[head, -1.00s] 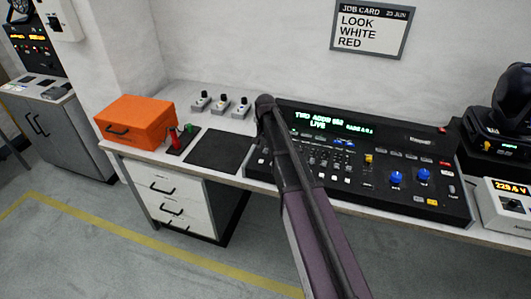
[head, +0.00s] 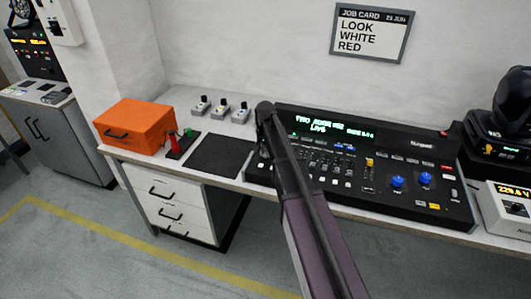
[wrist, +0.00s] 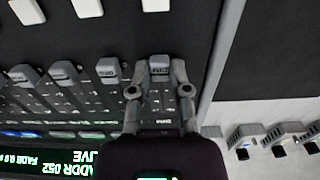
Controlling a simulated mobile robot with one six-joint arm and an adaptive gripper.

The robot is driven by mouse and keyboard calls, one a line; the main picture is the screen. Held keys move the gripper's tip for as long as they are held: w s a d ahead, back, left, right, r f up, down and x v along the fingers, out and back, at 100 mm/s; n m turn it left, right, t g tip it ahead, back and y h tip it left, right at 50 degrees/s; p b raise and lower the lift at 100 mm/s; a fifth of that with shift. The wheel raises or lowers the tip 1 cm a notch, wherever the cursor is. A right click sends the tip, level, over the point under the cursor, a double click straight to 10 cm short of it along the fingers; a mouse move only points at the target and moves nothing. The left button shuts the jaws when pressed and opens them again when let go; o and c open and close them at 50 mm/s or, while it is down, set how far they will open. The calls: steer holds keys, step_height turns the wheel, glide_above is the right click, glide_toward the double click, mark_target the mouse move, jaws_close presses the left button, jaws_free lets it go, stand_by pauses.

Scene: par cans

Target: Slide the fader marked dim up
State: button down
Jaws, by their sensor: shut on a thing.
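The black lighting console (head: 395,138) stands on the bench in the head view, partly hidden behind my arm. In the wrist view, which sees the console upside down, a row of grey fader caps crosses the panel. My gripper (wrist: 158,72) is shut on the grey fader cap (wrist: 158,61) at the right end of that row, with one finger on each side. The marking on this cap is too small to read surely. Another lettered fader cap (wrist: 107,70) sits just left of the gripper, apart from it. In the head view my arm hides the fingertips.
White buttons (wrist: 88,8) lie above the fader row in the wrist view. The console's side edge (wrist: 222,50) runs close right of the gripper. A dark mat (head: 220,155), small toggle boxes (head: 221,109) and an orange box (head: 137,126) are left of the console.

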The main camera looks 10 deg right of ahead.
steer(key=w+d, duration=0.1)
steer(key=w, duration=0.1)
steer(key=w+d, duration=0.1)
steer(key=w, duration=0.2)
steer(key=w+d, duration=0.2)
steer(key=shift+w+d, duration=0.1)
steer(key=shift+w, duration=0.1)
steer(key=c, duration=0.6)
jaws_free()
steer(key=shift+o, duration=0.2)
steer(key=shift+s, duration=0.1)
